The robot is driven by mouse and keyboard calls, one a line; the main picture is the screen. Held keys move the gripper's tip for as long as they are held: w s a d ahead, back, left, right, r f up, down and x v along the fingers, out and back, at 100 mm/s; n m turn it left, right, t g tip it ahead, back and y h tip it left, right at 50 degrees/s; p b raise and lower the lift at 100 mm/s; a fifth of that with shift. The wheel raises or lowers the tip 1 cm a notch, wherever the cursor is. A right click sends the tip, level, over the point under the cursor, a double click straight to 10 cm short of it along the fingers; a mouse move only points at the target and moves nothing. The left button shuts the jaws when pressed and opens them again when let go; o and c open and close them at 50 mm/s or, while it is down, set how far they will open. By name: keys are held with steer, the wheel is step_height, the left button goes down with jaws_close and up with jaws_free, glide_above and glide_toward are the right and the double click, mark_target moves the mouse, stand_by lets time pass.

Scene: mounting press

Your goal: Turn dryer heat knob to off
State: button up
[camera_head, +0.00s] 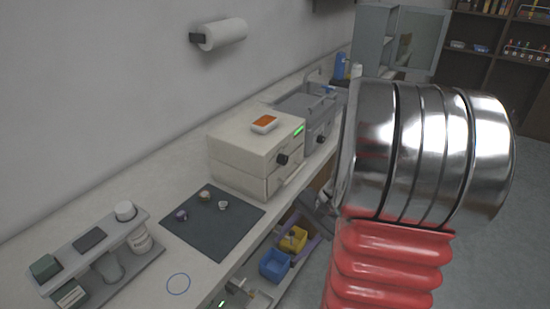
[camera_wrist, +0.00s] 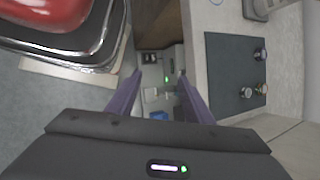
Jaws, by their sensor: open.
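A cream box-shaped appliance (camera_head: 240,150) stands on the counter, with a lit green display and a dark round knob (camera_head: 283,159) on its front. Behind it is a grey lidded appliance (camera_head: 296,108) with another dark knob (camera_head: 321,139). I cannot tell for certain which one is the dryer, or where either knob points. My gripper (camera_wrist: 160,75) is open in the wrist view, its two purple fingers apart with nothing between them. It points down beside the counter edge, touching neither knob. Neither knob can be made out in the wrist view. My arm covers much of the right of the head view.
A dark mat (camera_head: 213,222) with several small round items lies before the cream box; it also shows in the wrist view (camera_wrist: 229,75). An orange-topped item (camera_head: 265,123) rests on the cream box. Blue (camera_head: 276,264) and yellow (camera_head: 293,240) bins sit below the counter. A raised shelf (camera_head: 92,245) stands front left.

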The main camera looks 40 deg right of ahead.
steer(key=w+d+f+m+t+y, duration=0.25)
steer(key=d+m+t, duration=0.25)
steer(key=d+m, duration=0.25)
steer(key=m+t+h, duration=0.2)
steer(key=m+t, duration=0.7)
steer(key=m, duration=0.1)
glide_toward(286, 161)
steer(key=v, duration=0.6)
steer(key=shift+w+a+f, duration=0.1)
steer(key=shift+a, duration=0.1)
steer(key=shift+w, duration=0.1)
steer(key=x, duration=1.3)
steer(key=shift+w+a, duration=0.1)
steer(key=shift+w, duration=0.2)
steer(key=shift+c, duration=0.2)
steer(key=c, duration=1)
steer(key=shift+c, duration=0.2)
